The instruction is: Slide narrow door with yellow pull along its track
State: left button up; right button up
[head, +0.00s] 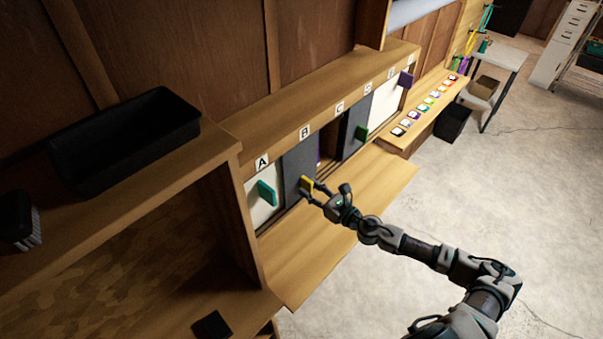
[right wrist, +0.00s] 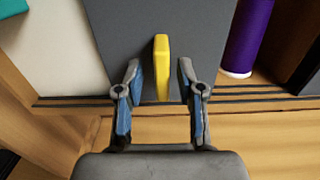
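The narrow grey door (head: 293,166) with the yellow pull (head: 306,184) stands under label B, in the track of the wall cabinet. In the right wrist view the yellow pull (right wrist: 161,70) stands upright on the grey door (right wrist: 120,28). My right gripper (head: 318,194) is at the pull; in the right wrist view the gripper (right wrist: 159,72) is open, with one finger on each side of the pull. A gap shows between the pull and each finger. My left gripper is not in view.
A white door with a teal pull (head: 267,193) is left of the grey door. Right of it is an opening with a purple cylinder (right wrist: 247,38), then a dark door with a green pull (head: 361,133) and a white door with a purple pull (head: 406,79). A wooden ledge (head: 340,215) lies below.

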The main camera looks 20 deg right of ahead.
jog(key=shift+d, duration=0.1)
jog(key=shift+d+f, duration=0.1)
jog(key=shift+d, duration=0.2)
grip_shut()
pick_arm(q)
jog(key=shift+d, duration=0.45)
pick_arm(e)
jog(key=w+d+b, duration=0.5)
jog(key=d+b, duration=0.4)
jog(key=d, duration=0.3)
jog(key=shift+d, duration=0.3)
jog(key=shift+c, duration=0.8)
grip_release()
jog(key=shift+w, duration=0.1)
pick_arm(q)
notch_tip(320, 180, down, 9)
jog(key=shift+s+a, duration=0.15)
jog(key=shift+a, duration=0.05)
pick_arm(e)
jog(key=shift+o, duration=0.8)
jog(key=shift+a, duration=0.15)
